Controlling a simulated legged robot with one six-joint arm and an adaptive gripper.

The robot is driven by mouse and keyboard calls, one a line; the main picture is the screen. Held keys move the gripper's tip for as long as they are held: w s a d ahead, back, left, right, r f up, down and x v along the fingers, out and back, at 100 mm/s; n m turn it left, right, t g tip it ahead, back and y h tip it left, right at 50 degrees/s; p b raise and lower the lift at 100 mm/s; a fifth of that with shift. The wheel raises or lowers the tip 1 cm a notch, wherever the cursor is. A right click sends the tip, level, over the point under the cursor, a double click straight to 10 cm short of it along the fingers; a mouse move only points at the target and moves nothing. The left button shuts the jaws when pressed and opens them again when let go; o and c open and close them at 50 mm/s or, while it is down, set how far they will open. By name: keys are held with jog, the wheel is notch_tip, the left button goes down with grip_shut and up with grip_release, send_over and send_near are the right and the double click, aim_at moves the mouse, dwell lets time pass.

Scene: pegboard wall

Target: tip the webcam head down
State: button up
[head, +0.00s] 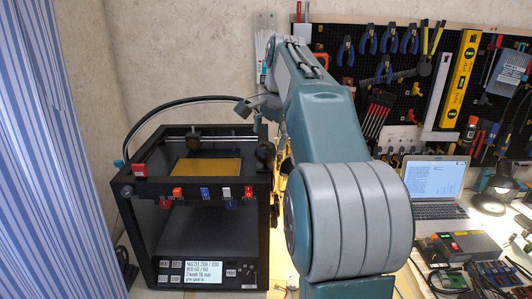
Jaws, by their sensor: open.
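A small dark rounded object (265,154), which looks like the webcam, stands at the right top edge of the black 3D printer (133,207). Its tilt is too small and dark to tell. My gripper (256,109) is above it, over the back right of the printer, and partly hidden by my arm. The gripper looks open, with no object visible in it. Whether it touches the webcam cannot be told from this view.
The printer has an orange-yellow bed plate (208,167), a row of coloured clips on its front edge and a lit display (202,266). A black cable arches behind it. At right are a tool pegboard (400,98), a laptop (436,180), a lit lamp (488,204) and electronics. A striped curtain (42,150) hangs left.

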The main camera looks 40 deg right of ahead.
aim_at(269, 143)
jog(key=shift+x, duration=2.35)
jog(key=shift+d, duration=0.1)
jog(key=c, duration=1)
